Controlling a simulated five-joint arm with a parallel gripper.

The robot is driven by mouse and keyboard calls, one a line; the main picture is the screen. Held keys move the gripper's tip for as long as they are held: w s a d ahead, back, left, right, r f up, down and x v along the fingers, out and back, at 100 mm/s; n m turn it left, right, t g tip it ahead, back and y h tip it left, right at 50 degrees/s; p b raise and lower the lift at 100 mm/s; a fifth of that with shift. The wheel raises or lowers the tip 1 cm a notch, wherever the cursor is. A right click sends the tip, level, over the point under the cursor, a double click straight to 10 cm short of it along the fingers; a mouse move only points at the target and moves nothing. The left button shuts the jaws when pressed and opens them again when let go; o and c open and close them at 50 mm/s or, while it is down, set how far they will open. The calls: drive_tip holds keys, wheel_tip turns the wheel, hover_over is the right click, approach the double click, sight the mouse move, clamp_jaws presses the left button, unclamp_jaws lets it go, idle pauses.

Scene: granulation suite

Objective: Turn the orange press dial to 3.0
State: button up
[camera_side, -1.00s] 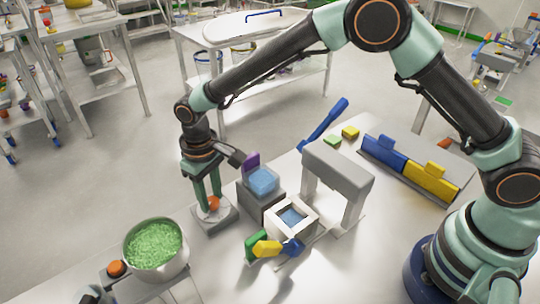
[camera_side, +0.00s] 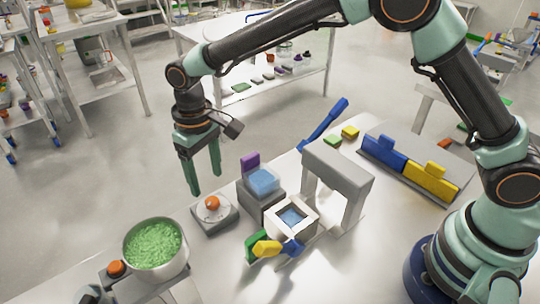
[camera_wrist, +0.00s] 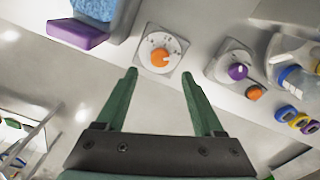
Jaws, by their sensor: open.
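The orange press dial (camera_side: 212,203) is an orange knob on a round white scale face set in a square grey base on the table. It also shows in the wrist view (camera_wrist: 160,57), near the top centre, with the scale marks too small to read. My gripper (camera_side: 206,182) is open and empty, with its green fingers pointing down. It is raised above and slightly behind the dial, apart from it. In the wrist view my two fingertips (camera_wrist: 160,78) are spread wide, with the dial beyond them and between their lines.
A purple dial (camera_wrist: 238,71) on a similar base stands right of the orange one in the wrist view. A block with blue material and a purple tab (camera_side: 250,162) is close right of the dial. A bowl of green granules (camera_side: 153,248) is at front left. A grey arch (camera_side: 338,168) stands further right.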

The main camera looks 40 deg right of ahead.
sight(211, 200)
wheel_tip(211, 200, up, 6)
idle(0.5)
